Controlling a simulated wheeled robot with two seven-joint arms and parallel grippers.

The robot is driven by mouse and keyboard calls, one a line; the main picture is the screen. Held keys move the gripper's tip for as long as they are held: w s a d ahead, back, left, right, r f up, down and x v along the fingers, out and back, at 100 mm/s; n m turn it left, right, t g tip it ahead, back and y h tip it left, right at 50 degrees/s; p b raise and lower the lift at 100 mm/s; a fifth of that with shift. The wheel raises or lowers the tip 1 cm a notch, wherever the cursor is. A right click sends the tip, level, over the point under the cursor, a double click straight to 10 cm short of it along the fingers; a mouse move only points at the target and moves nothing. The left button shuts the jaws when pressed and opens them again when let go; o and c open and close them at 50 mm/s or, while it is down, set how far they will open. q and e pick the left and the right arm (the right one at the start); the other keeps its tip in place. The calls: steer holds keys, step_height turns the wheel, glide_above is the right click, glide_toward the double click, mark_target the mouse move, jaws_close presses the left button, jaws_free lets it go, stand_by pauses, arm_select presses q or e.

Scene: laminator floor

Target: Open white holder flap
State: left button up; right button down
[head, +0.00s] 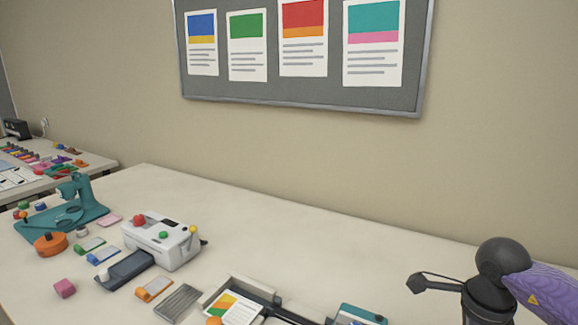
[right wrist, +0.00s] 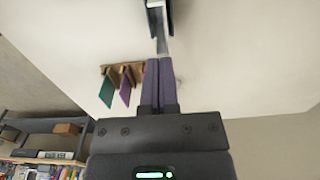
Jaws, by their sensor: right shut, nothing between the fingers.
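In the right wrist view my right gripper (right wrist: 158,64) has its two purple fingers side by side, shut with nothing between them. A narrow grey and dark upright part (right wrist: 161,30) is just beyond the fingertips; I cannot tell whether they touch it. No white holder flap can be made out clearly in either view. In the head view a white machine (head: 163,240) with red, green and yellow knobs stands on the table, with a dark tray at its front. My left gripper is not in view.
The white table (head: 280,220) holds a teal device (head: 80,200), an orange round piece (head: 50,244), a pink cube (head: 65,288) and a grey ribbed plate (head: 178,302). Its back stretch is clear. Hanging teal and purple tags (right wrist: 106,91) and a shelf (right wrist: 42,127) show in the wrist view.

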steer(key=shift+s+d+f, duration=0.1)
steer(key=shift+s+d, duration=0.2)
steer(key=shift+d, duration=0.15)
steer(key=shift+s+d+f, duration=0.1)
steer(key=shift+s+d, duration=0.35)
steer(key=shift+d, duration=0.1)
steer(key=shift+s+d, duration=0.1)
steer(key=shift+d, duration=0.3)
steer(key=shift+s+d, duration=0.35)
steer(key=shift+d, duration=0.2)
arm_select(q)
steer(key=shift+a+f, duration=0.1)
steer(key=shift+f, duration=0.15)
arm_select(e)
steer(key=shift+s+d, duration=0.15)
steer(key=shift+d, duration=0.1)
steer(key=shift+s+d, duration=0.1)
steer(key=shift+d, duration=0.1)
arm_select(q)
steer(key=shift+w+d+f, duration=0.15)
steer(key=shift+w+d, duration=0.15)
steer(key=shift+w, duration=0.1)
arm_select(e)
steer(key=shift+s+d, duration=0.25)
steer(key=shift+d, duration=0.15)
